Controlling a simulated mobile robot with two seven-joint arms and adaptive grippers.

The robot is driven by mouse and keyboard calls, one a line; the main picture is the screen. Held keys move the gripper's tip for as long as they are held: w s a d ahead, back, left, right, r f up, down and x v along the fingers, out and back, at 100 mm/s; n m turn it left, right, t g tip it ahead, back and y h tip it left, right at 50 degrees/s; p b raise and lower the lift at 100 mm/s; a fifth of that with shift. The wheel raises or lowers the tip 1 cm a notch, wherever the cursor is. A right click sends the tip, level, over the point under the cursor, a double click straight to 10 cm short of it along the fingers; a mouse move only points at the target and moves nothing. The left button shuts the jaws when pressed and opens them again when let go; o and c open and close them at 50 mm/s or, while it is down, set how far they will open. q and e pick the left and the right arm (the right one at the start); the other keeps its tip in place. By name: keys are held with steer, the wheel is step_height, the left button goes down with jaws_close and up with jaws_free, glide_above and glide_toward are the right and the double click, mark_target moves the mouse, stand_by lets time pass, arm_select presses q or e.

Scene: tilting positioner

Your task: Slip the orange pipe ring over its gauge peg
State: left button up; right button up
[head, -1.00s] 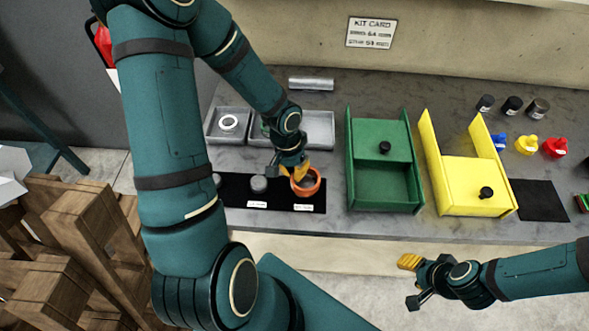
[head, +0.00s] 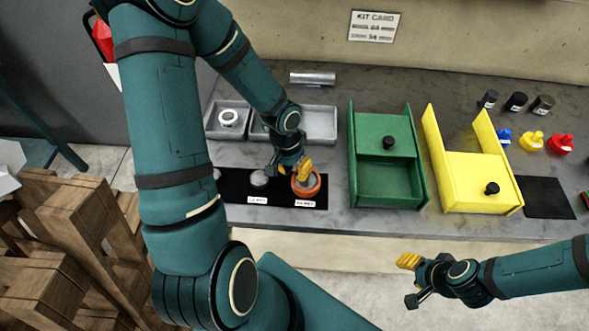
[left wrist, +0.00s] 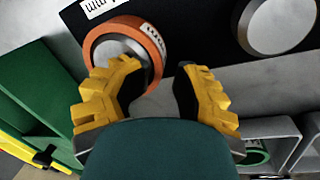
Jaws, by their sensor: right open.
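The orange pipe ring (head: 306,194) is around a grey gauge peg (head: 305,183) at the right end of the black mat. In the left wrist view the ring (left wrist: 98,38) encircles the peg's metal top (left wrist: 115,47) and looks flat, though its underside is hidden. My left gripper (head: 293,170) is just above the ring's back edge. The left wrist view shows its yellow fingers (left wrist: 156,75) apart, with the ring's near wall between or just beyond the tips and no grip on it. My right gripper (head: 408,280) is open and empty in front of the bench.
A second grey peg (head: 259,178) stands to the left on the black mat (head: 235,187). Grey trays (head: 322,124) lie behind, one with a white ring (head: 229,117). A green bin (head: 387,195) and a yellow bin (head: 470,200) stand to the right.

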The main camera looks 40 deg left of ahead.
arm_select(q)
steer(key=shift+s+d, duration=0.1)
steer(key=shift+d, duration=0.3)
steer(key=shift+a+r, duration=0.1)
steer(key=shift+r, duration=0.1)
step_height(320, 180, up, 12)
steer(key=a, duration=0.2)
steer(key=shift+f, duration=0.2)
stand_by(0.8)
